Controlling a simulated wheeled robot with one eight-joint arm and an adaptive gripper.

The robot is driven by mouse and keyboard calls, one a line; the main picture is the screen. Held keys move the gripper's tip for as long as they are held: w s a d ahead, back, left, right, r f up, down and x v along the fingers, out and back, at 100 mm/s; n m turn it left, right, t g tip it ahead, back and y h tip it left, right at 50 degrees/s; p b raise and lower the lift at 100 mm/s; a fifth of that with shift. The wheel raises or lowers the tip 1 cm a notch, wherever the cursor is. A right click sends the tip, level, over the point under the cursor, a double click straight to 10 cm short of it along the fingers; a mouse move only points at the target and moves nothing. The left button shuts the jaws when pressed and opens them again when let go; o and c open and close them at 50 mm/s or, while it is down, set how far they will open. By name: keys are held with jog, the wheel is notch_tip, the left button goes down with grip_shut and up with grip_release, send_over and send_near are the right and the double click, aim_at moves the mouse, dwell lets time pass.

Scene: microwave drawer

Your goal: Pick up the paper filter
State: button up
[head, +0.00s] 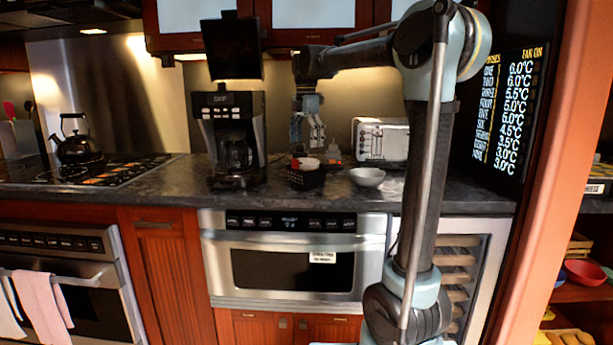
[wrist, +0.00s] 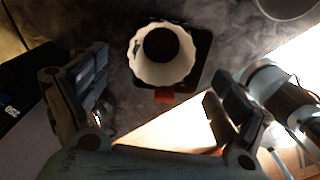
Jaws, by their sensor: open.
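The paper filter (wrist: 160,76) is a white, fluted cup with a dark round centre. In the wrist view it sits upright at upper middle, on or in a dark square holder (wrist: 201,45) with a red tab (wrist: 165,95). In the head view the white filter (head: 309,162) shows on the counter, above the dark holder (head: 303,179). My gripper (head: 308,146) points down just above it. In the wrist view my gripper (wrist: 157,76) is open, with one finger on each side of the filter and nothing held. The exact height gap is hard to tell.
On the counter (head: 130,195), a coffee maker (head: 232,135) stands left of my gripper. A white bowl (head: 367,176) and a toaster (head: 380,140) stand to the right. A small red-topped bottle (head: 333,154) is close behind. A kettle (head: 76,145) sits on the stove.

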jog(key=shift+s+f, duration=0.1)
jog(key=shift+f, duration=2.95)
jog(key=shift+c, duration=0.6)
jog(key=c, duration=0.8)
